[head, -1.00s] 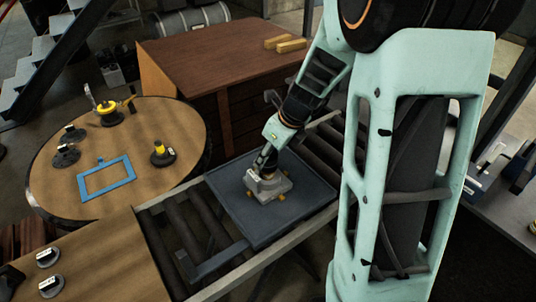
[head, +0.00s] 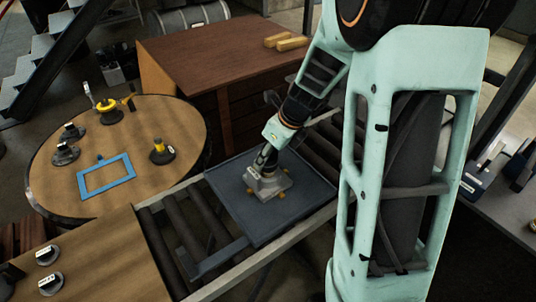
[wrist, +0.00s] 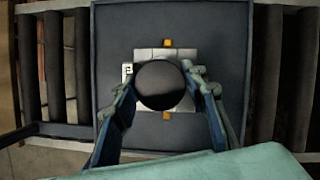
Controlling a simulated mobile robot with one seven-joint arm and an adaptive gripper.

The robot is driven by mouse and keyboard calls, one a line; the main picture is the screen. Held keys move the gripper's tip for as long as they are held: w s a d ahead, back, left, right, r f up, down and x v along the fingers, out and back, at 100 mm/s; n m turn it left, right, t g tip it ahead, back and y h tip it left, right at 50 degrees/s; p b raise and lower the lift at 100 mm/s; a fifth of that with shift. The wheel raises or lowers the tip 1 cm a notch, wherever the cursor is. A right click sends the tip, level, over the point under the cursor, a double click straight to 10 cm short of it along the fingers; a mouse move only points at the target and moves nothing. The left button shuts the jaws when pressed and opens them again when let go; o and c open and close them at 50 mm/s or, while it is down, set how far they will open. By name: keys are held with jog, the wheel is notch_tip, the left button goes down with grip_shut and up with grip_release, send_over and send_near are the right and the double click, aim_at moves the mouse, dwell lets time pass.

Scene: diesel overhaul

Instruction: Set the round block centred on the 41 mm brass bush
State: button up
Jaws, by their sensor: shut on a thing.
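My gripper (wrist: 160,86) has its two fingers closed on the sides of a dark round block (wrist: 161,86), which shows as a black disc from above. Below it is a pale grey fixture (wrist: 150,55) with a small brass-coloured piece at its far edge (wrist: 167,43) and another at its near edge (wrist: 166,116). In the head view my gripper (head: 264,176) is low over the same fixture (head: 275,187). The block covers the fixture's middle, so I cannot see the brass bush for certain, nor whether block and bush touch.
The fixture sits on a dark blue-grey tray (head: 238,205) on a roller conveyor (head: 180,232). A round wooden table (head: 70,190) at left holds a blue frame (head: 106,190) and several dark round-based parts. A brown desk (head: 190,65) stands behind. The tray around the fixture is clear.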

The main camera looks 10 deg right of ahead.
jog(key=shift+r, duration=0.1)
jog(key=o, duration=1.2)
jog(key=shift+o, duration=0.3)
jog(key=o, duration=0.4)
jog(key=shift+c, duration=0.2)
notch_tip(320, 180, up, 9)
jog(key=p, duration=0.9)
